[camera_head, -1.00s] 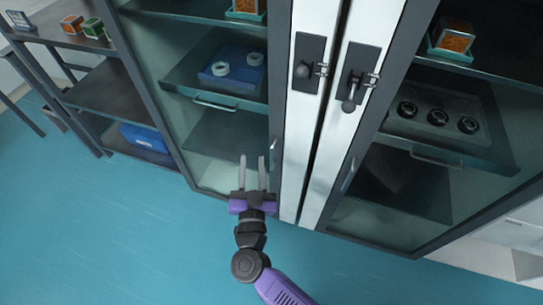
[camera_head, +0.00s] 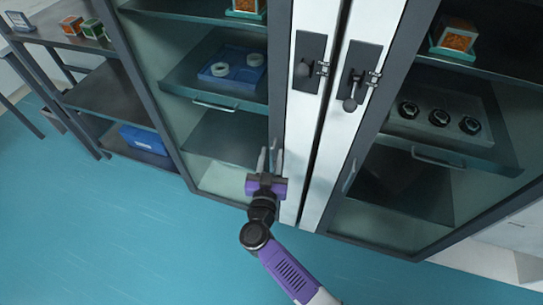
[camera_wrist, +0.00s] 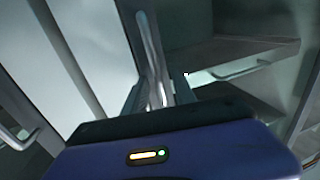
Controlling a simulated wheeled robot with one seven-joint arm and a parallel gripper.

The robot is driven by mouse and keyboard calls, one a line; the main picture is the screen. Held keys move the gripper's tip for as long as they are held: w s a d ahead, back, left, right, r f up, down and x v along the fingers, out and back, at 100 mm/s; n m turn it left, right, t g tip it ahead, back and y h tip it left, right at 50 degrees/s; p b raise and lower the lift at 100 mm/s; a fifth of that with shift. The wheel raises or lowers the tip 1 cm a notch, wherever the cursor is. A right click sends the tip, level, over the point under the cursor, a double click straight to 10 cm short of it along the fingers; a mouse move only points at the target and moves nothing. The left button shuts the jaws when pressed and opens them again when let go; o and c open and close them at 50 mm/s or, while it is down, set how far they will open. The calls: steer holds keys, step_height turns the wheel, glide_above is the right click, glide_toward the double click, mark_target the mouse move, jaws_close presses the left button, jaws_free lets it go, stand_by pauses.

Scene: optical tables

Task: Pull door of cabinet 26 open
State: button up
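A cabinet with a left glass door (camera_head: 222,181) and a right glass door (camera_head: 405,205) stands in front of me, both apparently shut. No number 26 is readable. My gripper (camera_head: 269,155) is at the lower right edge of the left door, fingers pointing at it and apart. The left door's small upright handle is at or between the fingertips in the head view, largely hidden by them. In the wrist view a pale metal bar (camera_wrist: 150,60), apparently this handle, stands ahead of the gripper body. Contact cannot be told. The right door's handle (camera_head: 350,175) is free.
Dark lever latches (camera_head: 307,68) sit on the white middle posts. Behind the glass are shelves with a blue tray (camera_head: 232,70) and several dark round parts (camera_head: 439,117). A dark shelf rack (camera_head: 105,98) stands at left. The blue floor (camera_head: 120,230) in front is clear.

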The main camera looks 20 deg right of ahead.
steer(key=shift+w, duration=0.15)
jaws_close()
stand_by(1.4)
